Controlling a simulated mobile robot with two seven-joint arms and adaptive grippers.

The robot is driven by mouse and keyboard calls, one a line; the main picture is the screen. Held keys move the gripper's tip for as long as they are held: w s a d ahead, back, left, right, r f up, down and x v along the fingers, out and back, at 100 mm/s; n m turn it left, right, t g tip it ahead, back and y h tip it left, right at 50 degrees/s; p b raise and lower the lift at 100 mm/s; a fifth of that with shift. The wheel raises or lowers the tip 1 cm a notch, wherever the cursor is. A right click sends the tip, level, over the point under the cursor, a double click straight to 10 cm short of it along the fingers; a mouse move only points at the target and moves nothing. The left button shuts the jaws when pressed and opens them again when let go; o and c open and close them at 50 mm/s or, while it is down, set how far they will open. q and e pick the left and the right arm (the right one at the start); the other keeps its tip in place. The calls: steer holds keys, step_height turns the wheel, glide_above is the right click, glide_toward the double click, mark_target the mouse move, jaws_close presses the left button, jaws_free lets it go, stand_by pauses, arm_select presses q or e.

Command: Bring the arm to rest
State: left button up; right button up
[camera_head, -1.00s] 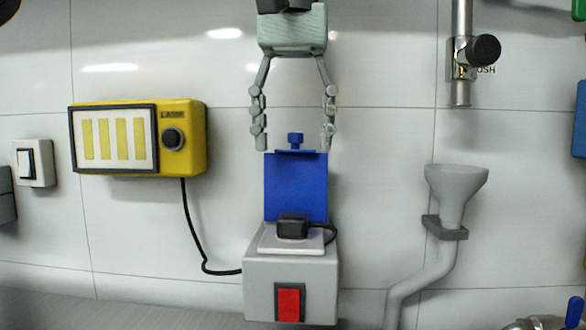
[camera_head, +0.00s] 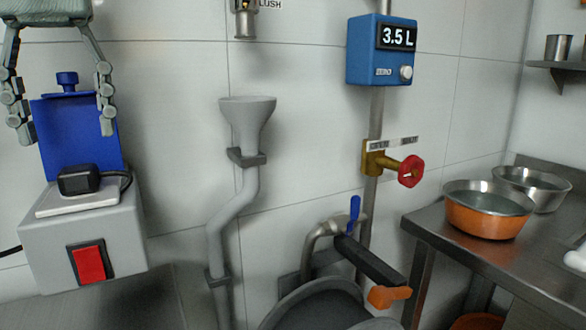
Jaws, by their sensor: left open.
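My left gripper (camera_head: 64,132) shows at the upper left of the head view. It is open, its two fingers hanging down on either side of the blue panel with a knob on top (camera_head: 78,135). No object is seen held between the fingers; I cannot tell whether they touch the panel. The blue panel stands behind a grey box (camera_head: 90,235) with a red switch (camera_head: 89,263) on its front. A black plug (camera_head: 79,180) sits on the box's pale top plate. My right gripper is not in view.
A grey funnel and pipe (camera_head: 247,125) are on the wall right of the box. A blue 3.5 L meter (camera_head: 380,52), a red valve wheel (camera_head: 410,171) and a blue lever (camera_head: 354,215) are further right. An orange bowl (camera_head: 487,210) stands on a steel table (camera_head: 432,222).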

mark_target(77, 167)
arm_select(q)
step_height(77, 167, down, 6)
steer(key=shift+r, duration=0.25)
